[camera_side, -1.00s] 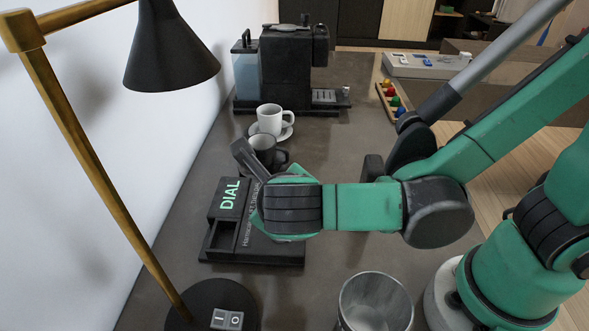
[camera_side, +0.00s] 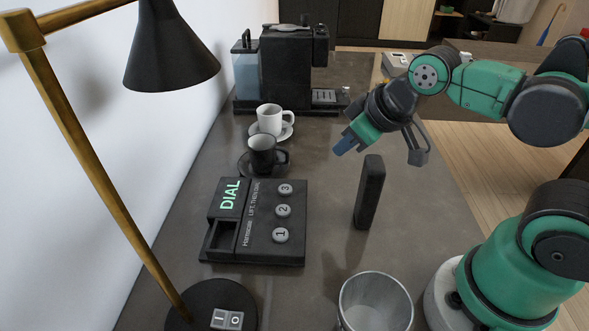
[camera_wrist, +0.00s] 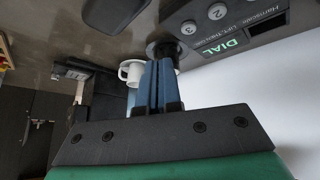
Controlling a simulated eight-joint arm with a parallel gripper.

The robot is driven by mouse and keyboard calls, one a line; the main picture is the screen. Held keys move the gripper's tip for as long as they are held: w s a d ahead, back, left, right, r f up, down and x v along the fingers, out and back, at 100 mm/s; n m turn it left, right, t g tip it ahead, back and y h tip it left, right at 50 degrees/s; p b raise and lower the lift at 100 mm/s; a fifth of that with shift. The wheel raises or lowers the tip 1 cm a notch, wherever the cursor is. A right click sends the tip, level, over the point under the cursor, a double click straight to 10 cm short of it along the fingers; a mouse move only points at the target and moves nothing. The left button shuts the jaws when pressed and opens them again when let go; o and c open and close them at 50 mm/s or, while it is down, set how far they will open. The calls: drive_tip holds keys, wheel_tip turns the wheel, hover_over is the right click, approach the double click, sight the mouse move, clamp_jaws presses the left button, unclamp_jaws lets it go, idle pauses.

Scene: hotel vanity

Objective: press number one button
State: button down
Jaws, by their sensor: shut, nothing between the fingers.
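The black phone base (camera_side: 258,246) lies on the counter, with a lit "DIAL" label and round grey buttons marked 1, 2 and 3. The number one button (camera_side: 280,236) is nearest the front and is uncovered. In the wrist view the phone base (camera_wrist: 262,22) is at the upper right, with button 3 (camera_wrist: 188,28) and button 2 (camera_wrist: 217,11) visible; button 1 is out of that view. My gripper (camera_side: 343,147) is shut and empty, raised above the counter, right of and beyond the phone. Its blue fingers (camera_wrist: 155,84) show together in the wrist view.
The black handset (camera_side: 369,192) stands upright on the counter between phone and arm. A black cup (camera_side: 262,152) and white cup (camera_side: 270,119) sit behind the phone. A metal bin (camera_side: 375,301), lamp base (camera_side: 205,299) and coffee machine (camera_side: 287,70) are nearby.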

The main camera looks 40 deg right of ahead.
drive_tip(key=shift+d+r+m, duration=0.1)
drive_tip(key=shift+d+m, duration=0.15)
drive_tip(key=shift+m, duration=0.75)
wheel_tip(320, 180, up, 4)
drive_tip(key=m+g, duration=0.6)
drive_tip(key=m, duration=0.3)
hover_over(281, 234)
drive_tip(key=shift+s+d+r+y, duration=0.1)
drive_tip(key=shift+s+d+y, duration=0.2)
drive_tip(key=shift+d+y, duration=0.1)
drive_tip(key=f, duration=1.4)
drive_tip(key=shift+w+a, duration=0.3)
drive_tip(key=shift+a, duration=0.05)
